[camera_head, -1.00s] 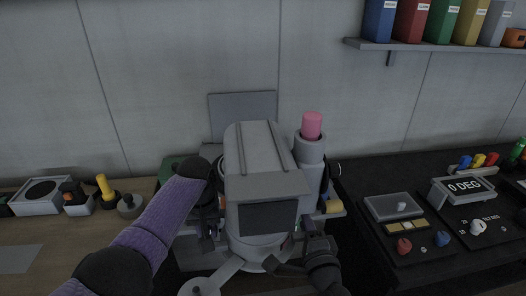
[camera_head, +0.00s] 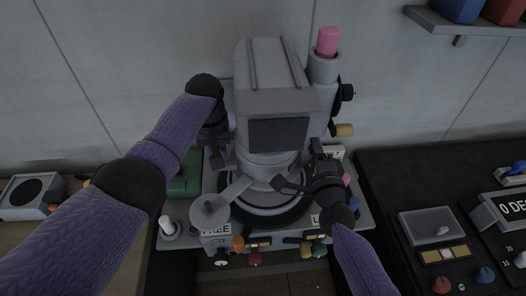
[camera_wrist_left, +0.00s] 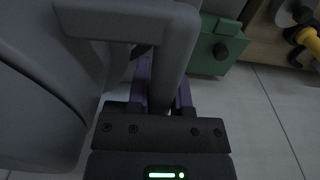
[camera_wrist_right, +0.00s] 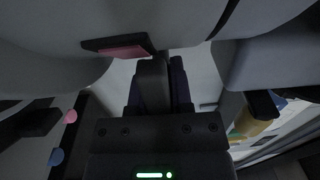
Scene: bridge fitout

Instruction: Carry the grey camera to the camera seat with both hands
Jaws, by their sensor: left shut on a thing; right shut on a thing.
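The grey camera (camera_head: 269,100) stands upright in the middle of the head view, its dark rectangular front facing me. A pink-topped cylinder (camera_head: 327,55) is at its right side. My left gripper (camera_head: 217,155) is at its left and is shut on a grey handle (camera_wrist_left: 176,50), clear in the left wrist view. My right gripper (camera_head: 318,158) is at its right and is shut on a dark grip of the camera (camera_wrist_right: 152,75). A dark ring, apparently the camera seat (camera_head: 247,216), shows under the camera. Whether camera and seat touch cannot be told.
A grey console panel (camera_head: 355,222) with coloured knobs surrounds the ring. A green box (camera_head: 185,180) is at its left. A dark desk with a control box (camera_head: 426,225) is on the right; a wooden bench with a grey device (camera_head: 32,193) is on the left. A wall shelf (camera_head: 470,25) is upper right.

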